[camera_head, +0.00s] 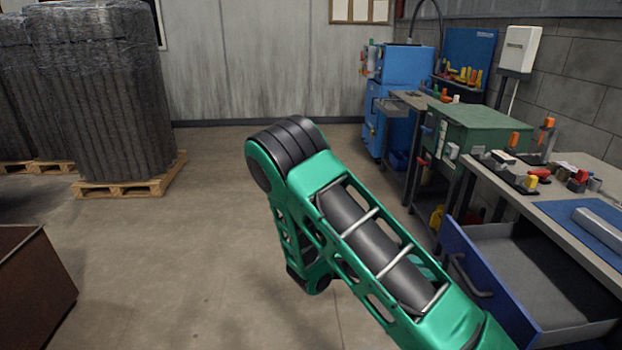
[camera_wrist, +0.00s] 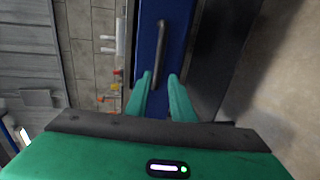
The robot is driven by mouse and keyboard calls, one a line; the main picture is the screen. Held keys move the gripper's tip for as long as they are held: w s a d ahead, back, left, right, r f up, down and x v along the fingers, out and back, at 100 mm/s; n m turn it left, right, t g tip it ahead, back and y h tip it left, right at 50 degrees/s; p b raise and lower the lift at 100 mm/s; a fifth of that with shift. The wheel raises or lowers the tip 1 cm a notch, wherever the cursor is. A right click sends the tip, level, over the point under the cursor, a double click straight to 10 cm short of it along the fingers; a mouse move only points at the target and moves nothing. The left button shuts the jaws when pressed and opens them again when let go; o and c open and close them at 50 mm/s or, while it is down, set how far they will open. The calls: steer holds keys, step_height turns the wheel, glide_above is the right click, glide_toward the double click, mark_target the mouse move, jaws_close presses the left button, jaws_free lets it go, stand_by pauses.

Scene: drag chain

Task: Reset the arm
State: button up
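My green arm stretches across the middle of the head view; my gripper is hidden there behind it. In the wrist view my gripper (camera_wrist: 161,85) shows two green fingers, spread apart with nothing between them. Beyond the fingertips is the blue front of a drawer (camera_wrist: 150,42) with a dark bar handle (camera_wrist: 161,45). The fingers appear apart from the handle. In the head view the drawer (camera_head: 545,275) stands pulled open under the workbench, with an empty-looking grey inside and its handle (camera_head: 468,278) on the blue front, close to my arm.
The workbench (camera_head: 575,205) at right holds small tools and a blue mat (camera_head: 597,224). Behind it stand a green-topped cabinet (camera_head: 475,125) and a blue cabinet (camera_head: 408,68). The floor between is clear.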

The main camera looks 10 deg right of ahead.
steer(key=s+a+r+m+t+y, duration=0.1)
steer(key=s+a+r+m+y, duration=0.1)
steer(key=s+r+y, duration=0.5)
steer(key=s+a+r+m+t+y, duration=0.1)
steer(key=s+r+m+y, duration=0.1)
steer(key=s+r+y, duration=0.6)
steer(key=shift+s+a+r+m+t+y, duration=0.3)
steer(key=shift+s+a+r+t, duration=0.15)
steer(key=shift+s, duration=3.35)
steer(key=shift+w+d+f, duration=0.1)
steer(key=shift+w+f, duration=0.15)
steer(key=shift+w, duration=0.4)
